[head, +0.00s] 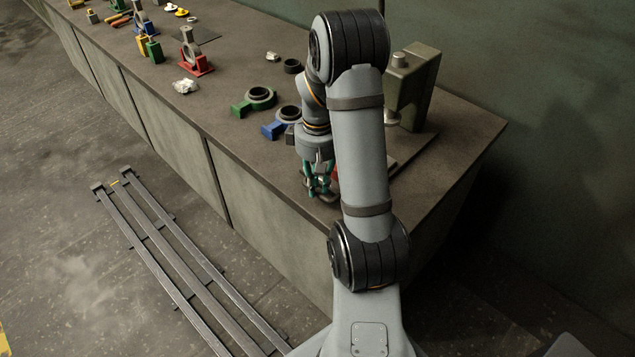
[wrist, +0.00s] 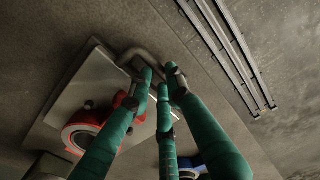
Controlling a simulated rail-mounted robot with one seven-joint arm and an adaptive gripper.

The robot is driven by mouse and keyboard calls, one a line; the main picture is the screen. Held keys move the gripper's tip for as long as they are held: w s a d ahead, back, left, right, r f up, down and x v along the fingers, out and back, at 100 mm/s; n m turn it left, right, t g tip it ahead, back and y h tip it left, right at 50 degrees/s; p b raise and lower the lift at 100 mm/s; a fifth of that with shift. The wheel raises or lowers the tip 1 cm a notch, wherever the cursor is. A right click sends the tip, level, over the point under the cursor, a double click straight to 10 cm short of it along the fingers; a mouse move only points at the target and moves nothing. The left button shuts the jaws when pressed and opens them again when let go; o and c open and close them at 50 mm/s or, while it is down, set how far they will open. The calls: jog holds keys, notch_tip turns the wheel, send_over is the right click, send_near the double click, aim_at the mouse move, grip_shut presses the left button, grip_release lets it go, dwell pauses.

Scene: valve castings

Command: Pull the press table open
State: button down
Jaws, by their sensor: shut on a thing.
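The press table is a pale flat plate (wrist: 92,78) on the bench in the wrist view, with a curved bar handle (wrist: 136,54) at its edge. My gripper (wrist: 158,82) has its teal fingers closed at the handle. In the head view my gripper (head: 322,190) is low over the bench's front edge, partly behind my own arm. The press (head: 412,88) stands behind my arm at the bench's right end. A red casting with a metal ring (wrist: 82,132) sits on the plate. My arm hides most of the plate in the head view.
A blue casting (head: 273,130) stands just left of my gripper, with a green casting (head: 258,98) beyond it. A red holder (head: 196,66) and several smaller parts are farther along the bench (head: 225,130). The floor before the bench is clear apart from the rail.

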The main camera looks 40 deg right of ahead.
jog(key=c, duration=1.6)
grip_release()
jog(key=shift+d, duration=0.1)
jog(key=shift+r, duration=0.1)
notch_tip(320, 180, up, 12)
jog(key=shift+f, duration=0.1)
jog(key=shift+f, duration=0.1)
notch_tip(320, 180, down, 12)
jog(key=shift+r, duration=0.1)
jog(key=shift+d, duration=0.2)
jog(key=shift+w, duration=0.1)
